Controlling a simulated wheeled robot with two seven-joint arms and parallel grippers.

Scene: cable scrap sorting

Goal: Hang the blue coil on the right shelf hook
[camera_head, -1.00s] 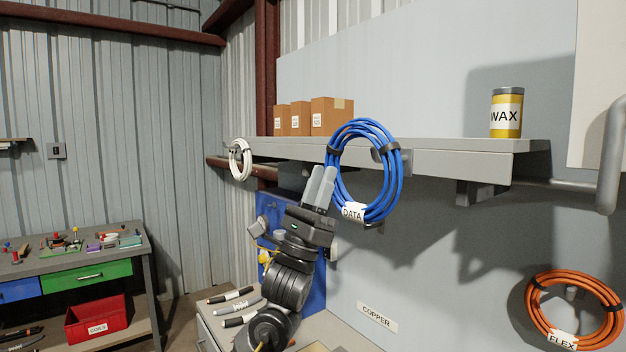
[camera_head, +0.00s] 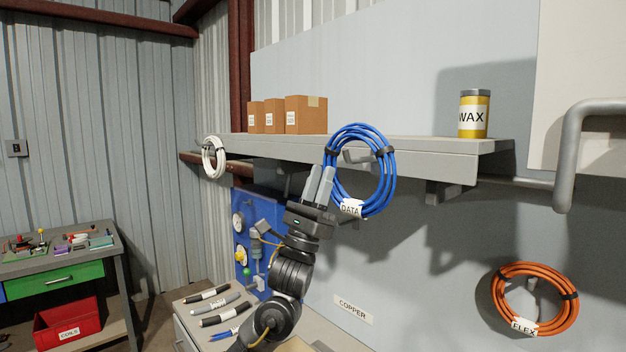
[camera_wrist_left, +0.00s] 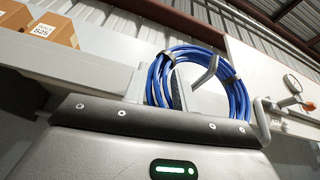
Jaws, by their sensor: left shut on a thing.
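The blue coil (camera_head: 386,178), with black ties and a DATA tag, is upright in front of the shelf's front edge. My left gripper (camera_head: 319,184) is shut on the coil's lower left side. In the left wrist view the coil (camera_wrist_left: 238,95) rises between the fingers (camera_wrist_left: 160,92). A grey hook (camera_head: 357,156) on the shelf (camera_head: 430,165) shows through the upper part of the coil's opening. The hook (camera_wrist_left: 207,72) also shows inside the ring in the wrist view. I cannot tell whether the hook passes through the coil or stays behind it. My right gripper is out of view.
A white coil (camera_head: 208,160) hangs at the shelf's left end. Cardboard boxes (camera_head: 305,115) and a yellow WAX can (camera_head: 473,115) stand on the shelf. An orange FLEX coil (camera_head: 500,290) hangs lower right. Cable pieces (camera_head: 207,295) lie on the bench below.

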